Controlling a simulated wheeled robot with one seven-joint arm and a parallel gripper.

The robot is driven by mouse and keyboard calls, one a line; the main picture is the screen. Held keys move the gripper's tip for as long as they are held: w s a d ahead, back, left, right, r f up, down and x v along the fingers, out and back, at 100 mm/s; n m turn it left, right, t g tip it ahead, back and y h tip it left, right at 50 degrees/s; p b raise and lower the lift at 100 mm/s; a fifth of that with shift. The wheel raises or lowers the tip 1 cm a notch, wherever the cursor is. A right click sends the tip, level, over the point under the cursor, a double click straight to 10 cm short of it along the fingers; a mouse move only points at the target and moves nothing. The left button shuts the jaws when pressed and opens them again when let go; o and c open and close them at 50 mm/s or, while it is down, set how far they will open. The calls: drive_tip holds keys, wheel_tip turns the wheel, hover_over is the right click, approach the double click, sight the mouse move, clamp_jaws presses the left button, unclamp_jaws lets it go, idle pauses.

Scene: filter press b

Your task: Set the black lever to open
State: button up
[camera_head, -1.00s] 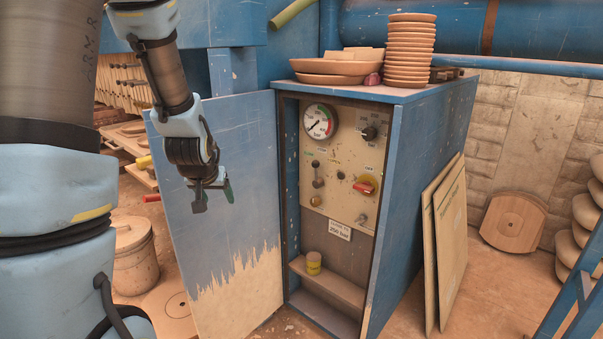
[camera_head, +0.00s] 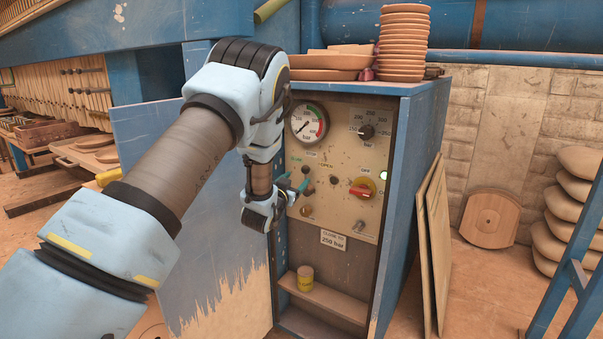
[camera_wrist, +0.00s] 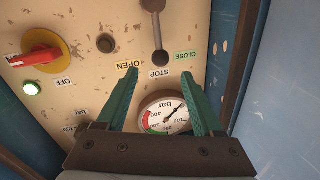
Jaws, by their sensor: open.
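The black lever (camera_head: 305,171) is on the cabinet's control panel, partly hidden by my gripper in the head view. In the wrist view, which shows the panel upside down, the lever (camera_wrist: 157,32) runs from its pivot to the top edge, away from the labels. The OPEN label (camera_wrist: 128,68) is left of STOP, and CLOSE is to the right. My gripper (camera_wrist: 160,75) is open and empty, its green fingers spread over the label side of the pivot. In the head view my gripper (camera_head: 294,184) is close before the panel; contact cannot be told.
A red-and-yellow switch (camera_head: 363,188) and a glowing green lamp (camera_head: 384,175) are on the panel's right. A pressure gauge (camera_head: 309,123) is above the lever. The open blue door (camera_head: 145,130) stands left of my gripper. Stacked plates (camera_head: 403,45) stand on the cabinet.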

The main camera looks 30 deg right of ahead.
sight(304, 172)
drive_tip(key=p+x, duration=0.1)
drive_tip(key=x, duration=0.5)
drive_tip(key=shift+w+d, duration=0.2)
clamp_jaws()
idle(0.4)
idle(0.8)
